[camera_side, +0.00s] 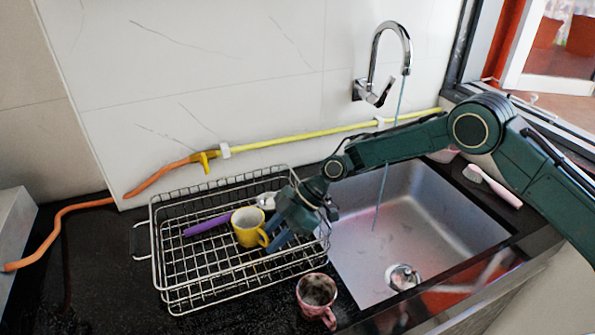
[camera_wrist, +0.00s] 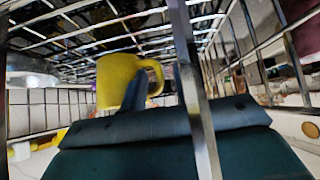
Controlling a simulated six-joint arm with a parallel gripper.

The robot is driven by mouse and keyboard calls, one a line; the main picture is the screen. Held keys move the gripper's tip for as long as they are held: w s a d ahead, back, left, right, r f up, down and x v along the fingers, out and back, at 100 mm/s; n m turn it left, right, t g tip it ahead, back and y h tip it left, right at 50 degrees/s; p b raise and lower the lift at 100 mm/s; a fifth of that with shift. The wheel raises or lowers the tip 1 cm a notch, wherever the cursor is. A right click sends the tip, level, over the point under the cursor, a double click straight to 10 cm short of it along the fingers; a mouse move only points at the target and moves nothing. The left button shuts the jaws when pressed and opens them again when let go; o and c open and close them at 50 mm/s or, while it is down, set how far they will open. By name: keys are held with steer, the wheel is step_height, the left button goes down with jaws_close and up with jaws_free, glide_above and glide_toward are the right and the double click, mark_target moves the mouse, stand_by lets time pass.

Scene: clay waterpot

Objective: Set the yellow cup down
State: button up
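The yellow cup (camera_side: 246,229) is in the wire dish rack (camera_side: 178,290), and looks upright, with its handle toward my gripper (camera_side: 272,234). My gripper reaches in over the rack's right side, its blue fingers close by the handle. In the wrist view the yellow cup (camera_wrist: 116,83) shows with its handle to the right, and one blue finger of my gripper (camera_wrist: 137,92) overlaps the cup beside the handle. The other finger is not clear there. I cannot tell whether the fingers touch or grip the handle, or whether the cup's base rests on the wires.
A purple-handled utensil (camera_side: 207,225) lies in the rack left of the cup. A pink mug (camera_side: 317,297) stands on the counter in front. The sink (camera_side: 430,215) is to the right, with a running tap (camera_side: 385,55). Rack wires (camera_wrist: 190,90) cross close before the wrist camera.

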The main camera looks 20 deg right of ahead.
steer(key=v, duration=1.1)
steer(key=shift+d+r, duration=0.2)
steer(key=shift+d, duration=0.15)
steer(key=s+d+r+m+t+h, duration=0.1)
steer(key=s+d+r+m, duration=0.25)
steer(key=r, duration=0.25)
steer(key=s+d+r+m+t+h, duration=0.2)
steer(key=s+d+r, duration=0.25)
steer(key=r, duration=0.25)
steer(key=s+d+r+m+t+h, duration=0.1)
steer(key=s+d+r+m, duration=0.25)
steer(key=d+r, duration=0.2)
steer(key=s+d+m+t+h, duration=0.1)
steer(key=s+d+m, duration=0.3)
steer(key=s, duration=0.8)
steer(key=s+d+r+m+t+h, duration=0.1)
steer(key=s+d+m+h, duration=0.3)
steer(key=s+d, duration=0.4)
steer(key=s+m, duration=0.1)
steer(key=s, duration=0.3)
